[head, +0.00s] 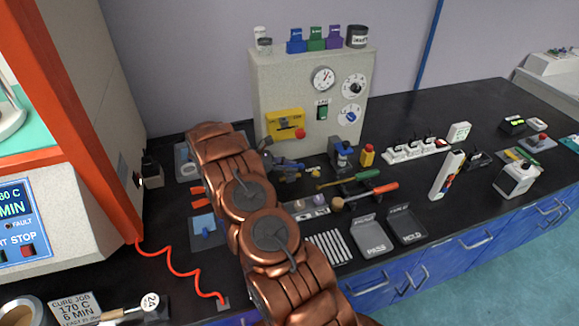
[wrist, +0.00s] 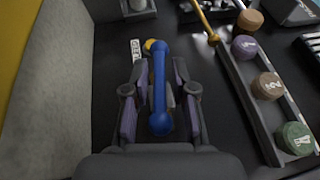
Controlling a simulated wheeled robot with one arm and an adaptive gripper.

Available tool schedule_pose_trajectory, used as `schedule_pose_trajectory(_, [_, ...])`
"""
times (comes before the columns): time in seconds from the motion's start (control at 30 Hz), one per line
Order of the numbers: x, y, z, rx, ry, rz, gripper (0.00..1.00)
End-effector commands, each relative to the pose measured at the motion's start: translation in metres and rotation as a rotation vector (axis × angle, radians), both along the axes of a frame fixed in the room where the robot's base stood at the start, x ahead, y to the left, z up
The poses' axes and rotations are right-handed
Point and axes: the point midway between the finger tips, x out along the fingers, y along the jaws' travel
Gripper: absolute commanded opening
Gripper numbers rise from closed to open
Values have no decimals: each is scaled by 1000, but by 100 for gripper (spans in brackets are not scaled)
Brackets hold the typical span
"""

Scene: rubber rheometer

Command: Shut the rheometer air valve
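The air valve's blue lever (wrist: 159,88) shows in the wrist view, lying lengthwise down the picture with rounded ends. A yellow, brass-like part (wrist: 150,45) shows at its far end, beside a small white tag (wrist: 136,49) whose print I cannot read. My gripper (wrist: 159,85) is open, with one finger on each side of the lever and dark gaps between. In the head view my gripper (head: 284,164) is low over the bench in front of the grey gauge cabinet (head: 275,85). My arm and gripper hide most of the valve there.
In the wrist view a rack (wrist: 243,95) with numbered round pieces stands close on the right, and the cabinet wall (wrist: 52,95) is on the left. Screwdrivers (head: 375,190), a blue device (head: 341,152) and dark trays (head: 369,238) lie right of my gripper in the head view.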

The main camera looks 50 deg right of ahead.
Motion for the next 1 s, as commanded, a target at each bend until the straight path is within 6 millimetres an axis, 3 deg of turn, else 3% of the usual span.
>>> schedule_pose_trajectory(0.2, [0,0,0,0,0,0,0])
schedule_pose_trajectory(0.57, [0,0,-1,-1,-1,-8,0])
schedule_pose_trajectory(1.0, [1,-2,-2,-6,0,-151,0])
